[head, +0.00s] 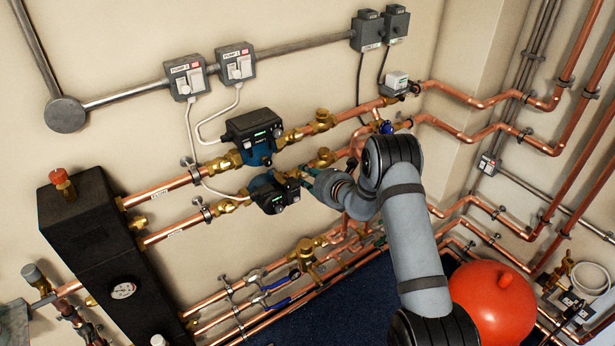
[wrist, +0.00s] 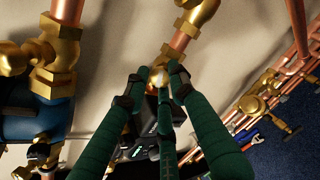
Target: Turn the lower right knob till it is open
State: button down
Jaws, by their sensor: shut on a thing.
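The lower right knob is on the brass valve (head: 325,156) right of the lower pump (head: 270,192), on the lower copper pipe. My gripper (head: 308,179) reaches in from the right, close below that valve. In the wrist view, the green fingers of my gripper (wrist: 158,82) close together around a small pale and brass part, the lower right knob (wrist: 158,74). The fingers hide most of it, so its turn angle cannot be read. Brass fittings show just beyond the fingertips.
The upper pump (head: 250,140) and another brass valve (head: 322,121) sit close above. Blue-handled valves (head: 275,285) are on the lower pipes. A red tank (head: 493,303) stands at lower right. A black vertical box (head: 85,225) is at left.

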jog(key=shift+w+d+r+m, duration=0.1)
jog(key=shift+w+r+m, duration=0.15)
jog(key=shift+r+m, duration=0.4)
jog(key=shift+f+m, duration=0.2)
jog(key=shift+m, duration=0.15)
jog(key=c, duration=1.6)
grip_release()
jog(key=shift+f, duration=0.1)
jog(key=shift+c, duration=0.2)
jog(key=shift+o, duration=0.8)
jog(key=shift+f, duration=0.1)
jog(key=shift+s+f, duration=0.1)
jog(key=shift+s+f, duration=0.1)
jog(key=shift+s, duration=0.05)
jog(key=v, duration=0.8)
